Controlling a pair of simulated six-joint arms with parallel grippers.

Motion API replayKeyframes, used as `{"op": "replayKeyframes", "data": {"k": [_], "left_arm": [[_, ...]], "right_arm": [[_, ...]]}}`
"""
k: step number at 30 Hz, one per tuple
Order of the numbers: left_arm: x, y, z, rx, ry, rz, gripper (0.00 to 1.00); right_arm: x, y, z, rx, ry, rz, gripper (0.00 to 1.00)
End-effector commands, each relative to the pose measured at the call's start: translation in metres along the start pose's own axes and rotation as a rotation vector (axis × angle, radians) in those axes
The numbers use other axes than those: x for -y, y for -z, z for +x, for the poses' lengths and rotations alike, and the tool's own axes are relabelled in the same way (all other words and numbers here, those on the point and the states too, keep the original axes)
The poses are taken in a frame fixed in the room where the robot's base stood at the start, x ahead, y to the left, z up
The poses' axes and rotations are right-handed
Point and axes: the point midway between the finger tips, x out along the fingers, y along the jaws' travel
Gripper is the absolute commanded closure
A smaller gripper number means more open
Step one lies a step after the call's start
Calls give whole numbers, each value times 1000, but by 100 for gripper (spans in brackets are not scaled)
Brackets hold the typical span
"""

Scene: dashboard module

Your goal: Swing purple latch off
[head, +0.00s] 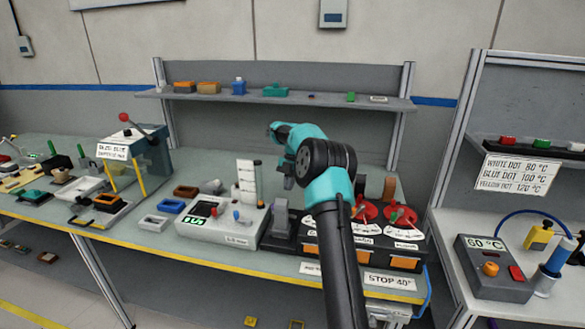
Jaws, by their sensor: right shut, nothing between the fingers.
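My right arm comes in from the bottom and reaches over the bench, with its teal and black wrist above the middle. My right gripper (287,183) points down above the bench, shut and empty, behind and above a dark grey block-like device (282,229). I cannot make out a purple latch; my arm hides part of the dark module (402,262) with red round parts and orange drawers. A tiny purplish item (311,96) lies on the back shelf, too small to identify. My left gripper is not in view.
A white meter device (222,222) with a tall scale stands left of my gripper. A lever press (135,150) stands further left. A shelf (230,98) with small parts runs behind. A grey 60 °C box (492,268) sits on the right bench.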

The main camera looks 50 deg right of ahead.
Motion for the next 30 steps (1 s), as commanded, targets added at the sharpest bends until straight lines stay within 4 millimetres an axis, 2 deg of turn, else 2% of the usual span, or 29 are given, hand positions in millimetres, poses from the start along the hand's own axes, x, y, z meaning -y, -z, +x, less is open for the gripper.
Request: {"op": "replayKeyframes", "data": {"k": [6,13,18,30], "left_arm": [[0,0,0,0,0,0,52],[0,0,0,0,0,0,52],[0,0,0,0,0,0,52],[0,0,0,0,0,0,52]], "right_arm": [[2,-1,-36,1,-1,0,100],[4,0,-62,0,-1,0,100],[4,0,-69,-1,1,0,100],[4,0,-70,0,-9,23,100]]}}
